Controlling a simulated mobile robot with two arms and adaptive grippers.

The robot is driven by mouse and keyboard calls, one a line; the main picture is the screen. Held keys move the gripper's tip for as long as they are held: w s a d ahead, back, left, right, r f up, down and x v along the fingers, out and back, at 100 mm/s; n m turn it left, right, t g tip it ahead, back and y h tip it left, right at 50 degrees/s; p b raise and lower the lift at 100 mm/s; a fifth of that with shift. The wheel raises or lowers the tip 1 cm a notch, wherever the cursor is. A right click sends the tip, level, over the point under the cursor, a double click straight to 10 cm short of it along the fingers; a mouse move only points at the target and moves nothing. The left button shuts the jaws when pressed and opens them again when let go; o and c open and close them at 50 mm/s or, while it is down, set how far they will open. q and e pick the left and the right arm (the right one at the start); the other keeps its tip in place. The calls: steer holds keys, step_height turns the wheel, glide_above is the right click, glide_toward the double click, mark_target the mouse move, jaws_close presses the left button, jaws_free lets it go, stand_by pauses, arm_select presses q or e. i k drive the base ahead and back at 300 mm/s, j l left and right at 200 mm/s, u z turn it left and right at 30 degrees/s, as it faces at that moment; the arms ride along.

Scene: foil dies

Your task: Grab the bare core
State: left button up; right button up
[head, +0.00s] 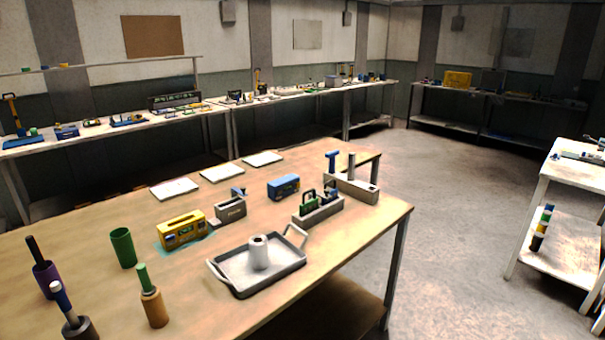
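A pale grey upright cylinder with a hole in its top, which looks like the bare core (260,252), stands in a grey metal tray (286,283) near the table's right front edge. The tray has a raised handle at each end. The core's whole side facing me is visible and nothing covers it. Neither of my grippers is in view.
On the wooden table (205,283), a yellow device (182,231), a grey holder (229,213), a blue box (284,187) and a grey rack (318,212) stand behind the tray. A green cup (123,248) and several handled tools in holders stand left.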

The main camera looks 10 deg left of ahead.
mark_target(156, 311)
steer(key=j+u, duration=0.25)
steer(key=j, duration=0.15)
steer(key=i+j+u, duration=0.1)
steer(key=j+u, duration=0.15)
steer(key=i+j+u, duration=0.1)
steer(key=j+u, duration=0.15)
steer(key=j, duration=0.2)
steer(key=i+j+u, duration=0.15)
steer(key=j+u, duration=0.15)
